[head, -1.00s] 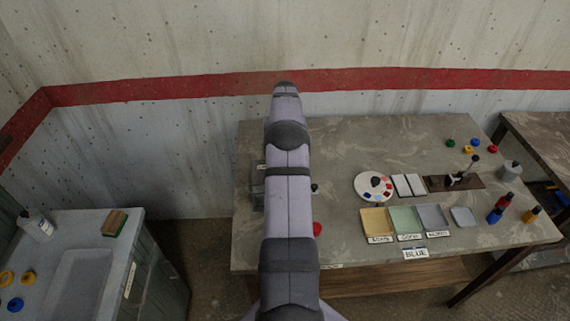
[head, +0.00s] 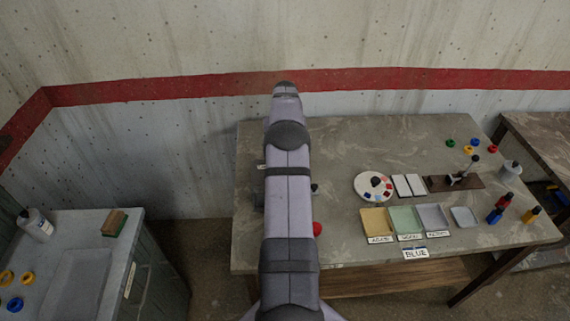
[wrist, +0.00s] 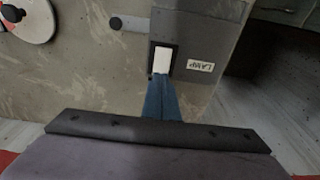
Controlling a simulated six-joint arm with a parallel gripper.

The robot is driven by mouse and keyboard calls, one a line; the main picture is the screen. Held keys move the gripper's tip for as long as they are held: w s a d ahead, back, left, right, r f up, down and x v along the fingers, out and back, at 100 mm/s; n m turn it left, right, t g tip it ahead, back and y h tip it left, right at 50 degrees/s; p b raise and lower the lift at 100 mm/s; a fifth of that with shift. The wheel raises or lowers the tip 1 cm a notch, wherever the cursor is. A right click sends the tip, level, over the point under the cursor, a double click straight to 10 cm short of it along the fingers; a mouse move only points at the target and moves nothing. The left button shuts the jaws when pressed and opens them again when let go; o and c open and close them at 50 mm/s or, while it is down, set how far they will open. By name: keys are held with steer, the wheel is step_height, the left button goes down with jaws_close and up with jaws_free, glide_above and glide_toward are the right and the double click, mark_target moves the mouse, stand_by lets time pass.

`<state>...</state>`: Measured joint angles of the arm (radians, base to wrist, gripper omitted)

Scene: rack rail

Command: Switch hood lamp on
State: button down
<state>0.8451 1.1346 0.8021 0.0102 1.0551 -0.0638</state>
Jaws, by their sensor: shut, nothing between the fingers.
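In the wrist view a white rocker switch (wrist: 162,60) sits in a dark frame on a grey panel (wrist: 205,35). A label reading LAMP (wrist: 200,66) is beside it. My gripper (wrist: 161,80) shows as blue fingers shut together and empty. Its tips are at the lower edge of the white switch in the picture and overlap it; I cannot tell whether they touch. In the head view my arm hides the switch, the panel and the gripper.
The grey worktop (head: 340,140) holds a round palette (head: 375,187), a yellow tray (head: 376,221), a green tray (head: 406,220) and several small bottles. A red round thing (head: 317,229) shows beside my arm. A sink unit (head: 75,270) stands at the left.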

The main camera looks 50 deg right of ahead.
steer(key=shift+f+b, duration=0.5)
steer(key=shift+f, duration=0.4)
stand_by(0.8)
step_height(320, 180, up, 7)
steer(key=p, duration=0.4)
steer(key=shift+p, duration=0.3)
stand_by(0.7)
steer(key=w+a+r+n+b, duration=0.15)
steer(key=a+n+b, duration=0.35)
steer(key=a, duration=2.2)
steer(key=s+a+f+n+b, duration=0.2)
steer(key=s+a, duration=0.7)
steer(key=s, duration=0.1)
steer(key=s+a+f+n+g+y+b, duration=0.1)
steer(key=s+a+f+n+b, duration=0.1)
steer(key=s+a, duration=0.8)
steer(key=shift+s+f, duration=0.3)
steer(key=shift+f, duration=0.4)
